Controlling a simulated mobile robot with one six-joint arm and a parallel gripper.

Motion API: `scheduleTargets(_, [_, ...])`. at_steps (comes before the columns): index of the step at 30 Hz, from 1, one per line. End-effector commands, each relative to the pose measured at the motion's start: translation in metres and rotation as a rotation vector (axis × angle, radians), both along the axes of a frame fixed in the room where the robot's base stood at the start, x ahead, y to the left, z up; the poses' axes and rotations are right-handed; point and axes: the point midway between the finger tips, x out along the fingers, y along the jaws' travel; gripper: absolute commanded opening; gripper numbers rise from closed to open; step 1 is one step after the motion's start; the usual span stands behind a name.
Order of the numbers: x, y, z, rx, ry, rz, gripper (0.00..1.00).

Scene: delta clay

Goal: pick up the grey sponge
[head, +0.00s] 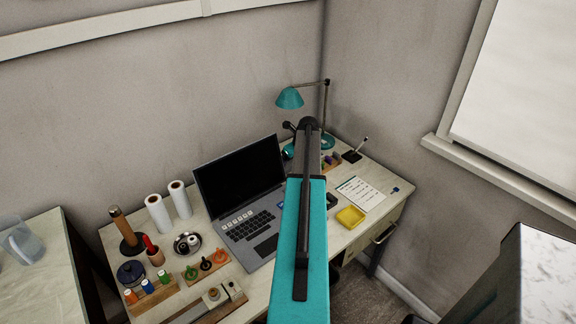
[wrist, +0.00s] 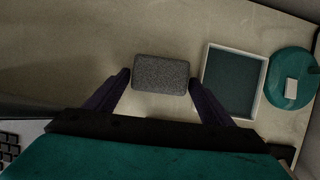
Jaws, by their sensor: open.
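The grey sponge (wrist: 160,74) is a speckled block lying on the desk top in the wrist view. My gripper (wrist: 161,82) is open, with one dark finger near the sponge's left end and the other near its right end. The sponge sits between the fingertips, and I cannot tell whether they touch it. In the head view my teal arm (head: 308,220) reaches over the desk and hides the sponge and the gripper's fingers.
A white-rimmed square tray (wrist: 235,46) stands close right of the sponge, beside the round teal lamp base (wrist: 283,95). Desk left of the sponge is clear.

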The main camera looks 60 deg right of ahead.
Motion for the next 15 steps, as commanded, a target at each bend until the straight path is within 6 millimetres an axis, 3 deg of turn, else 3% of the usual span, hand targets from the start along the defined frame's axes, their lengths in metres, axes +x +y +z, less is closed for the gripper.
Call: scheduleTargets(15, [0.0004, 0.0005, -0.0004, 0.001, 0.0, 0.0, 0.76])
